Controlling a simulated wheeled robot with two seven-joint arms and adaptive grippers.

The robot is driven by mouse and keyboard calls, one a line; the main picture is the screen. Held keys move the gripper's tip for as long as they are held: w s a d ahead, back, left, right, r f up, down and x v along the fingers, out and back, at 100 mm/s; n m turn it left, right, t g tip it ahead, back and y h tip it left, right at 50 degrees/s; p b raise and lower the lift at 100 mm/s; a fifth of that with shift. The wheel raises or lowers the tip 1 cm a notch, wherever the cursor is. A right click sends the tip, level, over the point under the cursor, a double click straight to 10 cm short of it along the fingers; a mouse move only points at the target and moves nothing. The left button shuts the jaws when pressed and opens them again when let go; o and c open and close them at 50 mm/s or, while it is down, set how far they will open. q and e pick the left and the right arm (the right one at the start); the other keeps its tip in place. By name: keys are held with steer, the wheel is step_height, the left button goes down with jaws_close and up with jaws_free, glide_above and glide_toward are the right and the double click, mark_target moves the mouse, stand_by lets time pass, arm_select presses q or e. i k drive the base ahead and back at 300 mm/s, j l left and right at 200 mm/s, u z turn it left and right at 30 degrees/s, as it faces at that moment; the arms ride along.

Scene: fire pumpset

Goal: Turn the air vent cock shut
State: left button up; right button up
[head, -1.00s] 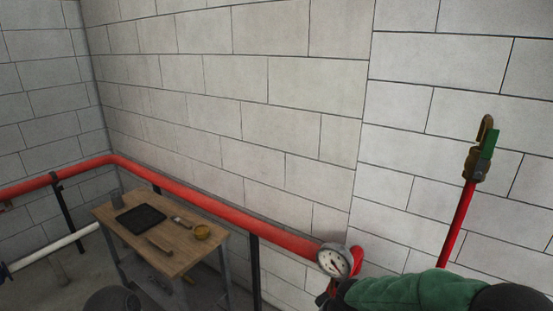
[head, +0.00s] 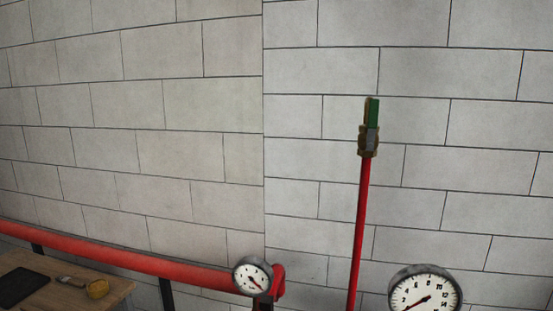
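The air vent cock (head: 368,140) is a small brass valve on top of a thin upright red pipe (head: 360,230), right of the middle in the head view. Its green lever (head: 372,111) points straight up, in line with the pipe. Nothing touches the cock. Neither of my grippers shows in the head view.
A round gauge (head: 252,275) sits at the end of a thick red pipe (head: 130,259) along the wall. A larger gauge (head: 424,289) is at the lower right. The space around the cock is clear.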

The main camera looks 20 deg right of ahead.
mark_target(374, 105)
steer(key=z, duration=1.25)
